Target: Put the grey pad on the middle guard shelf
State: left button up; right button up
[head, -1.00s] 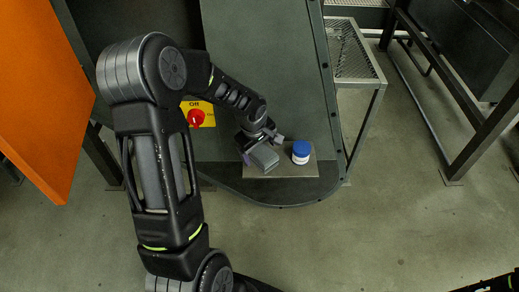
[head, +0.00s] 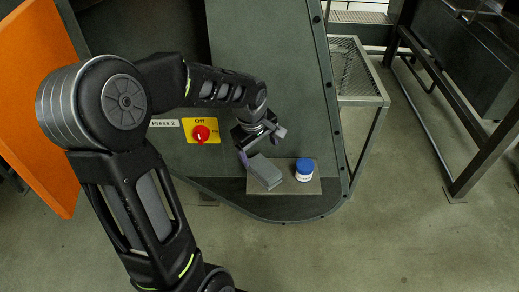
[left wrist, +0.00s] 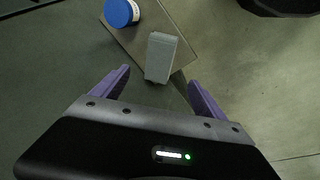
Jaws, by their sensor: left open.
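The grey pad (head: 264,172) is a small block on a tan plate (head: 296,214), beside a blue-lidded white jar (head: 304,168). The plate lies on a dark, round-edged shelf (head: 262,211) at the foot of a green-grey guard panel; I cannot tell whether this is the middle guard shelf. My left gripper (head: 260,142) is open just behind the pad. In the left wrist view, the pad (left wrist: 161,56) appears between and beyond the open purple fingers (left wrist: 160,78), with a gap on each side. My right gripper is out of view.
A red switch (head: 201,132) on a yellow plate marked "Off" is left of my gripper, under my arm. A mesh-topped stand (head: 355,72) is right of the panel. An orange panel (head: 35,120) stands far left. The floor at lower right is clear.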

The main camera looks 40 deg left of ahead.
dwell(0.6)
pick_arm(q)
jog(key=s+d+f+m+g+h, duration=0.1)
jog(key=d+f+m+h, duration=0.15)
jog(key=d+f, duration=0.55)
jog(key=s+d+f+m+h, duration=0.1)
jog(key=d+f+m, duration=0.3)
jog(key=d+f, duration=0.4)
jog(key=s+d+f+m+g+h, duration=0.1)
jog(key=s+d+f+m, duration=0.6)
jog(key=s+d+f, duration=0.5)
jog(key=s+d, duration=0.2)
jog(key=s, duration=0.1)
jog(key=shift+s, duration=0.25)
jog(key=shift+c, duration=0.2)
